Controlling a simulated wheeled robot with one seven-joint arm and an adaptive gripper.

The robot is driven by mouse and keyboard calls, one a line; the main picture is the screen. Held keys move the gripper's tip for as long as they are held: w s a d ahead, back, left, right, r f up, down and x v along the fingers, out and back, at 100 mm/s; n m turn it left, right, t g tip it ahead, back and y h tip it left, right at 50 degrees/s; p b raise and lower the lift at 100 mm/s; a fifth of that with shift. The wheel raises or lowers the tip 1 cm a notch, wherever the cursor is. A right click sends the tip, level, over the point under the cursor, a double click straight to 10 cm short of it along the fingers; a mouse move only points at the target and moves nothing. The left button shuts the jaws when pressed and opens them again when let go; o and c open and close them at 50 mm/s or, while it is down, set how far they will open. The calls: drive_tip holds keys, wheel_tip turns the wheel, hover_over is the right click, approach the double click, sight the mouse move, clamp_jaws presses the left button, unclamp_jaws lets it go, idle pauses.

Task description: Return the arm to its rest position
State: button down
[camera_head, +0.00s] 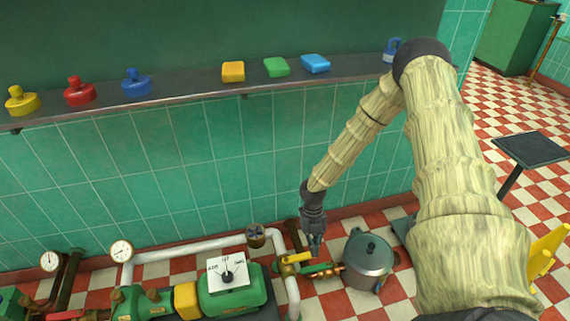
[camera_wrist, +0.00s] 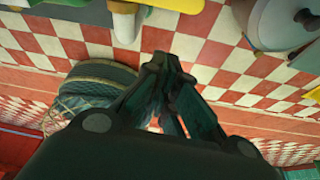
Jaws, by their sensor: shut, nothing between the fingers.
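My arm reaches down from the right of the head view, with its lower part hanging in front of the green tiled wall. My gripper (camera_head: 315,247) points down, just above the yellow valve handle and to the left of the grey-green kettle (camera_head: 368,260). In the wrist view my gripper (camera_wrist: 162,62) shows its dark fingers drawn together, with nothing held between them. Part of the kettle (camera_wrist: 282,22) shows at the upper right of the wrist view. I cannot tell whether the gripper touches the handle.
A pump (camera_head: 232,292) with a dial and white pipes (camera_head: 185,247) stands at the lower left. A shelf (camera_head: 190,98) carries coloured knobbed pieces and blocks. A dark-topped stand (camera_head: 530,149) is at the right.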

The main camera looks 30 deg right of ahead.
drive_tip(key=s+a+f+m+t+y, duration=0.2)
drive_tip(key=s+a+f+m, duration=0.1)
drive_tip(key=s+a+m, duration=1.55)
drive_tip(key=s+r+m+t+h, duration=0.25)
drive_tip(key=s+m, duration=0.25)
drive_tip(key=m, duration=0.8)
wheel_tip(320, 180, up, 17)
drive_tip(key=d+p, duration=0.1)
drive_tip(key=p, duration=1.6)
drive_tip(key=shift+m+g+h+p, duration=0.3)
drive_tip(key=shift+m+g+h, duration=0.05)
drive_tip(key=shift+g+h, duration=0.1)
drive_tip(key=shift+f, duration=0.1)
